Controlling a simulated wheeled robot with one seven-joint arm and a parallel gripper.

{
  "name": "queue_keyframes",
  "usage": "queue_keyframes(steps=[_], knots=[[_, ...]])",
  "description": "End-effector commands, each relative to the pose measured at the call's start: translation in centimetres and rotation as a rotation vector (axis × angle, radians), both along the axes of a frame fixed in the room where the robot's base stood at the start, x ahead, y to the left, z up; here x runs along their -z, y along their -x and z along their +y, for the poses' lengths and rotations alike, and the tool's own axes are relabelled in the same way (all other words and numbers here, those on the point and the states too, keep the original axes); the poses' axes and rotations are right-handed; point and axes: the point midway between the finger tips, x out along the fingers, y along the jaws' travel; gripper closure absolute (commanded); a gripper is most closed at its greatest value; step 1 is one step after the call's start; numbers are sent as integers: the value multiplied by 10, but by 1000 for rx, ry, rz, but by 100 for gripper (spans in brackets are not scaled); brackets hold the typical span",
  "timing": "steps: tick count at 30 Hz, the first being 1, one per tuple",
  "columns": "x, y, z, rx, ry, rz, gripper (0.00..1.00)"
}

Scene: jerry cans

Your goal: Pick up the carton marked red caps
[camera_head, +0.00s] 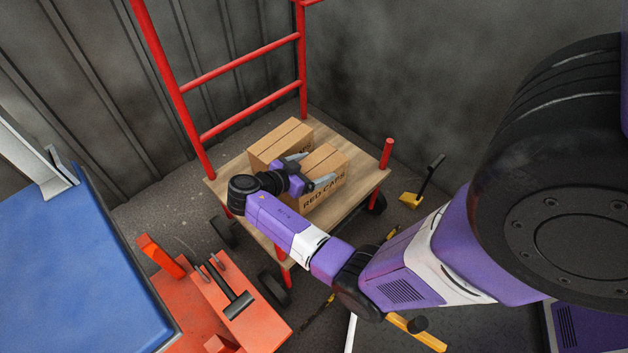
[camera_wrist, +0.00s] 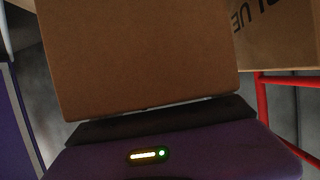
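The carton marked RED CAPS (camera_head: 331,161) is a brown cardboard box on the front right of a wooden cart deck, its printed face towards the lower right. My gripper (camera_head: 310,170) is at this carton, coming from the left. Its fingers are spread, one towards the neighbouring carton and one near the top of the printed face. Part of the carton is hidden behind my gripper. In the wrist view a plain carton face (camera_wrist: 140,55) is very close and fills the upper middle; the fingertips do not show there.
A second carton (camera_head: 280,138) stands close behind on the deck; the wrist view shows a carton with BLUE lettering (camera_wrist: 270,30). The cart deck (camera_head: 232,172) has red rails (camera_head: 240,67) and a short red post (camera_head: 386,153). An orange jack (camera_head: 205,300) and blue surface (camera_head: 70,270) lie left.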

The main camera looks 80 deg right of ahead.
Motion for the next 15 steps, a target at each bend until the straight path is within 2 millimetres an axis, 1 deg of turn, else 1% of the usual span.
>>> queue_keyframes(steps=[1, 5, 6, 8, 9, 15], knots=[[0, 0, 0, 0, 0, 0, 37], [0, 0, 0, 0, 0, 0, 63], [0, 0, 0, 0, 0, 0, 71], [0, 0, 0, 0, 0, 0, 82], [-1, -1, 0, -1, 2, -1, 87], [-1, -1, 0, -1, 2, -1, 87]])
